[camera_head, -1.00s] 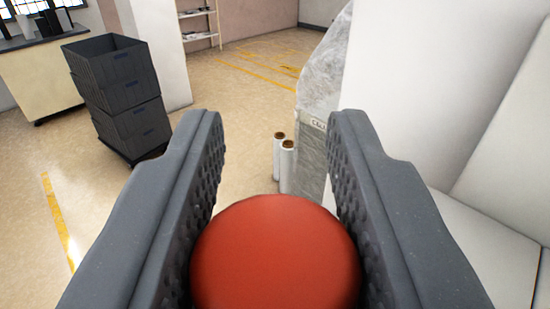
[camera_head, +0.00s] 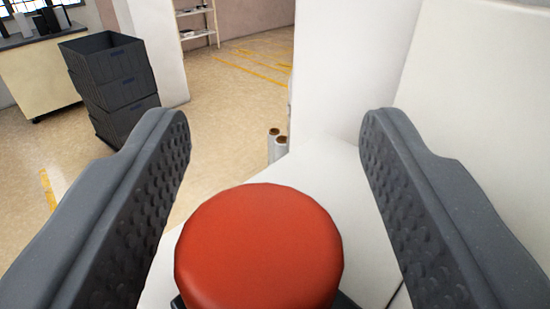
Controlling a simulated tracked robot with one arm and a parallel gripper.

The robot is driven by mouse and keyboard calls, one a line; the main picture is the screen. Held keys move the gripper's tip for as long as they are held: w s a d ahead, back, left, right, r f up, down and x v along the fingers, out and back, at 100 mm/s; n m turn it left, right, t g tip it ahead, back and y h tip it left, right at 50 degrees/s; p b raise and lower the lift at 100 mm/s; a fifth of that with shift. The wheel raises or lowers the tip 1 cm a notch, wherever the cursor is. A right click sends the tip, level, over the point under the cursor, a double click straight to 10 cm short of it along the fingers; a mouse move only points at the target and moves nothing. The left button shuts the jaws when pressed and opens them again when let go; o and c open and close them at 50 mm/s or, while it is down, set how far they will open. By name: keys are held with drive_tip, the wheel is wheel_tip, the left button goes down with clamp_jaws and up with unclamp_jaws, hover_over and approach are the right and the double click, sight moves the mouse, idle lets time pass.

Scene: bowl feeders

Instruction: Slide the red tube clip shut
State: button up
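My gripper (camera_head: 275,135) is open, with its two dark grey, dimpled fingers spread wide. A round red thing (camera_head: 258,245) with a flat, smooth face fills the lower middle of the view between the fingers. Gaps show between it and both fingers. A little dark material shows below its lower edge. I cannot tell whether this red thing is the tube clip or a part of it. No tube can be made out.
White panels (camera_head: 465,75) stand close on the right, with a white surface (camera_head: 330,170) below my fingers. Stacked dark crates (camera_head: 110,85) stand at left. The tan floor (camera_head: 225,100) between is clear.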

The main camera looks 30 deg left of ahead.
drive_tip(key=shift+s, duration=0.1)
drive_tip(key=b+v, duration=0.2)
drive_tip(key=v, duration=1.1)
drive_tip(key=shift+s+d, duration=0.15)
drive_tip(key=shift+s, duration=0.1)
drive_tip(key=d+r+m+h+b, duration=0.4)
drive_tip(key=d+r+h, duration=0.4)
drive_tip(key=d, duration=0.6)
drive_tip(key=s+d+r+m+h+b, duration=0.1)
drive_tip(key=s+r+m+b, duration=0.1)
drive_tip(key=s+r, duration=0.6)
wheel_tip(320, 180, up, 2)
drive_tip(key=shift+d+r, duration=0.2)
drive_tip(key=shift+d, duration=0.05)
